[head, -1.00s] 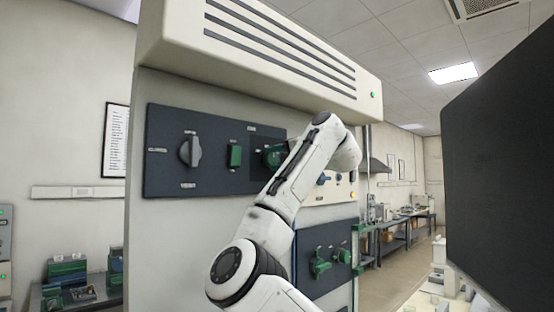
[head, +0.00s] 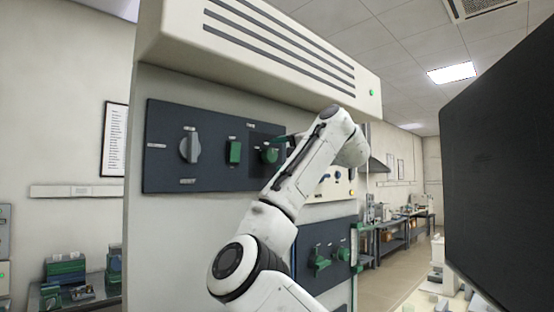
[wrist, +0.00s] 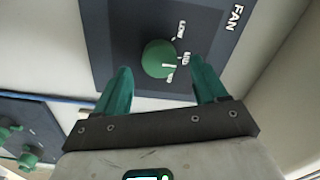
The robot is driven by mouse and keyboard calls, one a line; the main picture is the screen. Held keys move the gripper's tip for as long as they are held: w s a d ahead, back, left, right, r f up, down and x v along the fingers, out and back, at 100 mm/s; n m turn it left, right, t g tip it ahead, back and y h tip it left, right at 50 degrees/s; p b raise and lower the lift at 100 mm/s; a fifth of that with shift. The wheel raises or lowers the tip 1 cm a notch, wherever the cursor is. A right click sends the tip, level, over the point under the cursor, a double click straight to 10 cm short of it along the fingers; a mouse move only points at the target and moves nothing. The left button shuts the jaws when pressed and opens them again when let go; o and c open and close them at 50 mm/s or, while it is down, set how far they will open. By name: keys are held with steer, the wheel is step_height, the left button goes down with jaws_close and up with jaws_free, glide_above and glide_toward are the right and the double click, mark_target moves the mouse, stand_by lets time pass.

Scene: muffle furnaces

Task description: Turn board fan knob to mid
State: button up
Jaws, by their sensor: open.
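The fan knob is round and green, on a dark panel marked FAN, in the wrist view (wrist: 158,58) and the head view (head: 268,155). Its white pointer mark points to the picture's right, near the MID label and the lower, hard-to-read label; I cannot tell which exactly. LOW is above. My gripper (wrist: 161,68) is open, with green fingers on either side of the knob in the picture. The fingers look apart from it, and nothing is held. In the head view my arm hides most of the gripper.
A large grey knob (head: 189,146) and a green switch (head: 234,152) are on the same panel, left of the fan knob. A lower panel (head: 326,255) carries more green knobs. The vented hood (head: 260,50) overhangs above. A dark slab (head: 500,160) stands at right.

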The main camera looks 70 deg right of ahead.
steer(key=b+v, duration=0.3)
steer(key=v, duration=0.5)
steer(key=shift+s+a, duration=0.15)
steer(key=shift+s, duration=0.15)
